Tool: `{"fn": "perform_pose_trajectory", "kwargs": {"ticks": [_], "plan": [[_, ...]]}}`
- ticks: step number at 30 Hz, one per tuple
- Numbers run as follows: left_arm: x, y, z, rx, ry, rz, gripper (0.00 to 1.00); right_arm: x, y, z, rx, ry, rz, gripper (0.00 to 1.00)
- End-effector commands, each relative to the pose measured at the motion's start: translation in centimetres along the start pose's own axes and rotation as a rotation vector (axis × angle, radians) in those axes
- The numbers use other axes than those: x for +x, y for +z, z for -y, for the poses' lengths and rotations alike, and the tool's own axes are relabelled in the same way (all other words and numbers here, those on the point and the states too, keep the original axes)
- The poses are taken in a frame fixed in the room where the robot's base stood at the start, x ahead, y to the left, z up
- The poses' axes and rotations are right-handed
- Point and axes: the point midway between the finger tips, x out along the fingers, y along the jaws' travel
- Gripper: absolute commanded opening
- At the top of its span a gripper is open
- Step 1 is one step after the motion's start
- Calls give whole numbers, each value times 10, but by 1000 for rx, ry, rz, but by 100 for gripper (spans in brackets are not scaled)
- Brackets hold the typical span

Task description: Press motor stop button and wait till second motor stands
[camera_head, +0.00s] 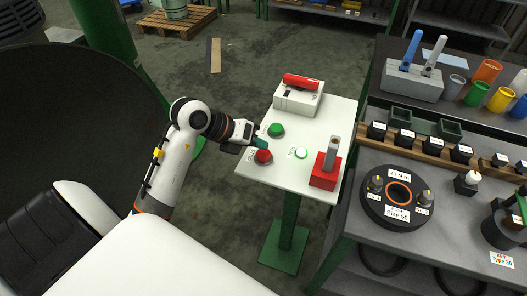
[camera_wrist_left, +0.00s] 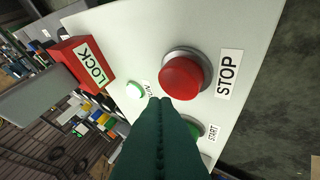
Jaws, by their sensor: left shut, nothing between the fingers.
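The red stop button (camera_head: 263,156) sits in a grey ring near the left edge of the white panel (camera_head: 313,120). In the left wrist view, the red button (camera_wrist_left: 183,77) has a STOP label (camera_wrist_left: 228,74) beside it. My left gripper (camera_head: 262,143) reaches in from the left, with its green fingers together and empty. In the left wrist view the fingertips (camera_wrist_left: 165,101) are at the edge of the red button; I cannot tell whether they touch it. I cannot make out a motor or whether it turns. My right gripper is not in view.
A green start button (camera_head: 276,130), a small white button (camera_head: 301,152) and a red LOCK box (camera_head: 325,171) with a grey lever share the panel. A white box with a red handle (camera_head: 301,81) stands at its back. A workbench (camera_head: 365,153) with cups and parts stands right.

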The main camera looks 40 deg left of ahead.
Motion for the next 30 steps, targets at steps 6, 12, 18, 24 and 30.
{"fn": "perform_pose_trajectory", "kwargs": {"ticks": [6, 12, 18, 24, 30], "plan": [[0, 0, 0, 0, 0, 0, 0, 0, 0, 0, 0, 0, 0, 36], [0, 0, 0, 0, 0, 0, 0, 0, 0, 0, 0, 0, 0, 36], [3, 2, 2, 0, -1, 1, 0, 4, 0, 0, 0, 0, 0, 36], [6, 5, 5, -1, 0, 1, 0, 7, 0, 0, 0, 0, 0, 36], [6, 4, 4, -1, 0, 0, 0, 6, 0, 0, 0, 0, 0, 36]]}}
